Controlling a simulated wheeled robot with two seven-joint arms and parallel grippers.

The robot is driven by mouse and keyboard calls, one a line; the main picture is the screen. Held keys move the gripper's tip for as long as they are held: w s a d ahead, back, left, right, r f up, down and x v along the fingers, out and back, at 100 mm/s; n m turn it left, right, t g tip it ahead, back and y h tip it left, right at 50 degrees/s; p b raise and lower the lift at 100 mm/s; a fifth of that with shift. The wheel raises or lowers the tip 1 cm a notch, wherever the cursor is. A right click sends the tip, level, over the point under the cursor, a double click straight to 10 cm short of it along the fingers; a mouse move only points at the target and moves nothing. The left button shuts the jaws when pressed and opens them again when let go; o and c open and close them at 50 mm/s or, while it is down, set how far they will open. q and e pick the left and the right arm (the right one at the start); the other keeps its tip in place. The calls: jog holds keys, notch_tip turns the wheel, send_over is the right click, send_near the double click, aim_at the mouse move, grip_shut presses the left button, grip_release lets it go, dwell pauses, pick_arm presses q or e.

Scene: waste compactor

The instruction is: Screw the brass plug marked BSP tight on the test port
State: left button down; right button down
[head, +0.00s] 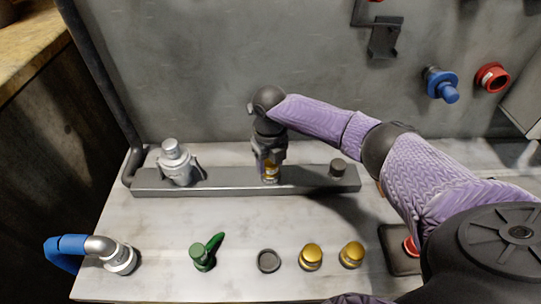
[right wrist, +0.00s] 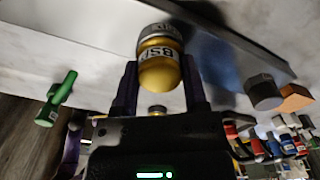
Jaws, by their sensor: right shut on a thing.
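My right gripper (head: 268,167) points down at the middle of the grey manifold bar (head: 225,184). It is shut on a brass plug (right wrist: 158,72), whose white label reads BSP in the right wrist view. In the head view a little of the brass plug (head: 270,174) shows between the fingers. In the right wrist view a grey collar with a partly readable label, likely the test port (right wrist: 160,32), lies right against the plug's far end. I cannot tell how far the thread is engaged. My left gripper is not in view.
On the bench in front are a blue-sleeved hose coupling (head: 120,259), a green-handled valve (head: 203,256), a dark ring (head: 268,261) and two brass plugs (head: 311,256) (head: 352,254). Blue and red sockets are on the wall.

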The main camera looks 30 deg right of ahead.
jog(key=shift+r+m, duration=0.1)
jog(key=shift+m, duration=0.7)
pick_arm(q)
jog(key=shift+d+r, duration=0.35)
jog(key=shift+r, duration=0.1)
pick_arm(e)
jog(key=m+p, duration=0.2)
jog(key=shift+r+m, duration=0.1)
jog(key=shift+m, duration=0.2)
jog(key=shift+m+p, duration=0.55)
jog(key=shift+m, duration=0.55)
jog(key=shift+f, duration=0.2)
jog(key=m+p, duration=0.1)
jog(key=m, duration=0.2)
jog(key=shift+r, duration=0.15)
jog(key=shift+m+p, duration=0.5)
jog(key=shift+m, duration=0.7)
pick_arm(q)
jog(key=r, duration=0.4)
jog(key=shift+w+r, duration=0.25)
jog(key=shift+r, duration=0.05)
pick_arm(e)
jog(key=shift+f, duration=0.2)
